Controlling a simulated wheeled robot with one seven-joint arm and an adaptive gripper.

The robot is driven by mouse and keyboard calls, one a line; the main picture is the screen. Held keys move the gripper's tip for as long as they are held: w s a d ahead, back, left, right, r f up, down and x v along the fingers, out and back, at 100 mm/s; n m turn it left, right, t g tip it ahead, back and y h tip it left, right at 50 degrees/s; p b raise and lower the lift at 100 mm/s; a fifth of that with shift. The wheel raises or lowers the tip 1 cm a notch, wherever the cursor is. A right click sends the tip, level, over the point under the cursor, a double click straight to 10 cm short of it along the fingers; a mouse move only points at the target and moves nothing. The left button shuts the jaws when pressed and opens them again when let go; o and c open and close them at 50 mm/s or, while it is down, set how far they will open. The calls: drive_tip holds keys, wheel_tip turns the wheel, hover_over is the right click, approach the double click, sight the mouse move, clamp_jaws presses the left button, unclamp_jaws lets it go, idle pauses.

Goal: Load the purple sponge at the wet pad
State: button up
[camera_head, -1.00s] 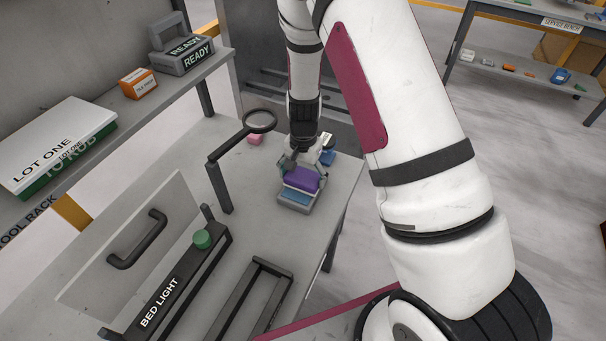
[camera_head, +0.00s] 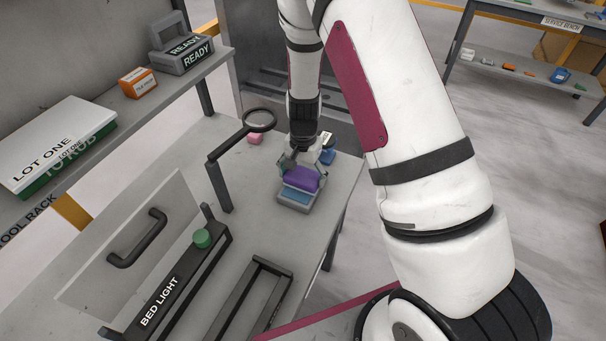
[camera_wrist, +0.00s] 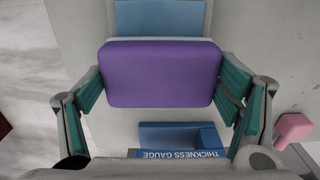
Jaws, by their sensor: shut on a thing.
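The purple sponge (camera_wrist: 160,74) fills the middle of the wrist view, and it also shows in the head view (camera_head: 301,178). My gripper (camera_head: 300,174) is shut on it, with a green-lined finger at each short end. The wet pad (camera_head: 294,196) is a blue pad in a grey tray (camera_head: 285,204) on the slab table. Its blue surface also shows in the wrist view (camera_wrist: 158,16), just beyond the sponge. The sponge covers part of the tray. I cannot tell whether the sponge touches the pad.
A blue thickness gauge (camera_wrist: 180,136) lies close to my gripper. A pink block (camera_wrist: 293,130) is beside it. A magnifier on a post (camera_head: 260,121) stands left of the arm. The bed light bar (camera_head: 165,290) and a handled panel (camera_head: 135,240) are nearer the front left.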

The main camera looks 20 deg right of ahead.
sight(303, 174)
drive_tip(key=shift+r+p, duration=0.95)
drive_tip(key=shift+r, duration=2.55)
